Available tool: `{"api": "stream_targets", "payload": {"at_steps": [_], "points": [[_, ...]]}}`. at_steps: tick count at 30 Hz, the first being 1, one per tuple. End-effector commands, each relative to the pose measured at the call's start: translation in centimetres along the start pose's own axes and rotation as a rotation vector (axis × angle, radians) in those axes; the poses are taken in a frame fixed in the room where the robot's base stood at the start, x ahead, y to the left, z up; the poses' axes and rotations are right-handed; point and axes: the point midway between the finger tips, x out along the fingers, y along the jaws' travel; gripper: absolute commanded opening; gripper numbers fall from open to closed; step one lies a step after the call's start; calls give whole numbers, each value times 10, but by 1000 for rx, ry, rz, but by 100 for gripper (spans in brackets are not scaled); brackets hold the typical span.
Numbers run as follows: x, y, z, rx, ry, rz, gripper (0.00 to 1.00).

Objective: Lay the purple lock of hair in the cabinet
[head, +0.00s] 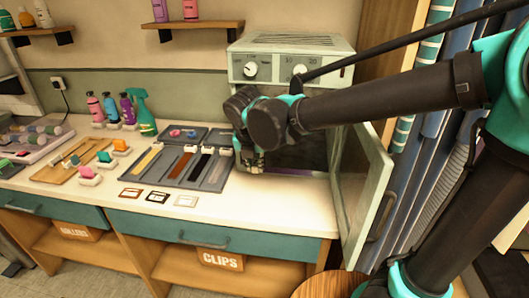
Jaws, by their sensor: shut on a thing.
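The cabinet (292,46) is a pale green metal unit with two dials at the back of the counter. Its door (362,180) stands wide open to the right, and its dark inside is partly hidden by my arm. My gripper (250,165) is at the left side of the cabinet opening, pointing down. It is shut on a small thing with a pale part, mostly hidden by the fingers. The grey tray (217,184) left of my gripper holds yellow, reddish-brown and dark locks with white clips.
Three framed cards (158,197) lie along the counter's front. A wooden board (72,163) with coloured clips and several bottles (96,108) stand farther left. A small dark tray (181,135) lies behind the locks. The counter (260,212) is clear before the cabinet.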

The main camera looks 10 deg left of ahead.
Motion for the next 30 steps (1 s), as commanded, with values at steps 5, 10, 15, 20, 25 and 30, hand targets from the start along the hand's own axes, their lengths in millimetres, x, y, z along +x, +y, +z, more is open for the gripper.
{"api": "stream_targets", "payload": {"at_steps": [5, 10, 15, 20, 25, 30], "points": [[17, 0, 42, 5, 0, -1, 0], [31, 0, 74, 3, 1, -2, 0], [36, 0, 88, 2, 0, -1, 0], [40, 0, 97, 2, 0, -1, 0], [62, 0, 93, 2, 0, 0, 0], [74, 0, 87, 1, 0, -1, 0]]}}
